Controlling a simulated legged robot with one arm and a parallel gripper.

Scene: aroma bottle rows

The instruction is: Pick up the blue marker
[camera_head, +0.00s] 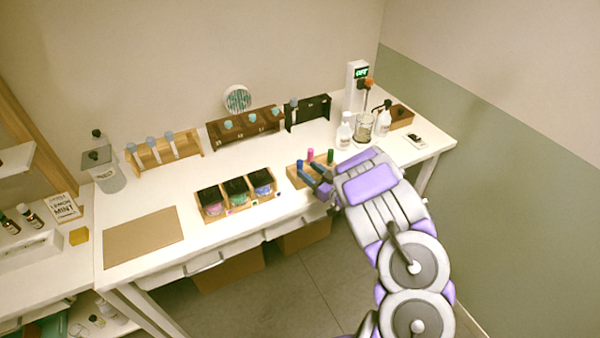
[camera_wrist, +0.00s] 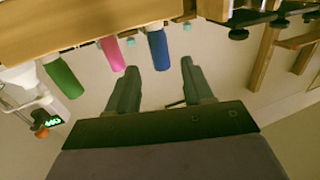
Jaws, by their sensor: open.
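The blue marker (camera_head: 299,164) stands upright in a small wooden holder (camera_head: 295,179) near the front edge of the white table. It also shows in the wrist view (camera_wrist: 158,48), upside down, with its blue end between the fingertips and no visible contact. A pink marker (camera_head: 311,154) and a green marker (camera_head: 330,156) stand in the same holder; the pink one (camera_wrist: 113,54) is just left of the fingers in the wrist view. My gripper (camera_head: 317,182) is open and empty, reaching in low from the front right, and partly covers the holder.
A wooden box of jars (camera_head: 236,212) is left of the holder. White bottles (camera_head: 344,135) and a glass beaker (camera_head: 363,127) stand behind my arm. Racks with tubes (camera_head: 165,152) line the back. The front left table, around a brown mat (camera_head: 143,238), is open.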

